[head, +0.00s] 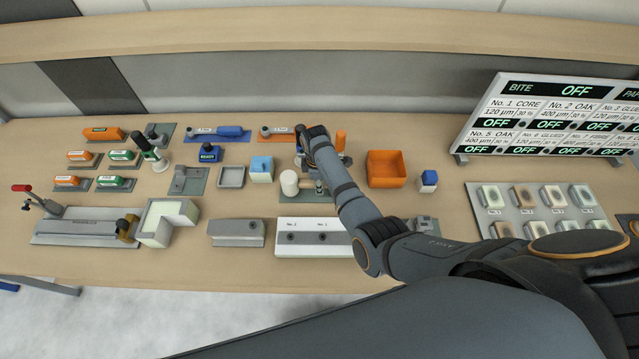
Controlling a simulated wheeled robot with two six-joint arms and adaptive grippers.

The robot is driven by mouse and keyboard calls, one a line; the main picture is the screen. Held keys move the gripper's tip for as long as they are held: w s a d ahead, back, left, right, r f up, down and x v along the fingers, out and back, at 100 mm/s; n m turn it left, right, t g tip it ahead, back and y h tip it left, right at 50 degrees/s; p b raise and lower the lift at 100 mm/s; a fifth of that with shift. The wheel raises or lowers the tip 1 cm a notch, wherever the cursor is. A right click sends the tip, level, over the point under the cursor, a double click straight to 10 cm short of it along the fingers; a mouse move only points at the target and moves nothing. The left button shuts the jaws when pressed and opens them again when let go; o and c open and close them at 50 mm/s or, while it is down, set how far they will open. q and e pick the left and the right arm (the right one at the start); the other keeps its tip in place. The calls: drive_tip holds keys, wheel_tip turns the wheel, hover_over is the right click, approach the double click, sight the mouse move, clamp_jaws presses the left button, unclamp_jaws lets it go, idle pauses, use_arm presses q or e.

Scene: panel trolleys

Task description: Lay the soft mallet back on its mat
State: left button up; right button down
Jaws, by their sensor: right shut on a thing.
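The soft mallet (289,183) shows its pale, cream-coloured head in the head view, just left of my right forearm. A short piece of its handle runs right from the head toward my right gripper. The grey-green mat (290,198) lies under the mallet; I cannot tell whether the mallet touches it or is slightly above. My right gripper (319,186) is shut on the mallet's handle, mostly hidden by my own arm, which also covers the mat's right part. My left gripper is not in view.
An orange bin (386,169) and a blue-topped block (428,181) stand to the right. A white-and-blue block (261,169) and a grey tray (231,177) stand to the left. A white two-knob panel (313,238) lies in front. A display board (555,119) stands at the back right.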

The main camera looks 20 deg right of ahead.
drive_tip(key=shift+f+b, duration=0.4)
drive_tip(key=shift+f, duration=0.25)
drive_tip(key=shift+f, duration=0.35)
drive_tip(key=c, duration=1)
unclamp_jaws()
drive_tip(key=shift+o, duration=0.3)
drive_tip(key=o, duration=0.9)
drive_tip(key=shift+o, duration=0.2)
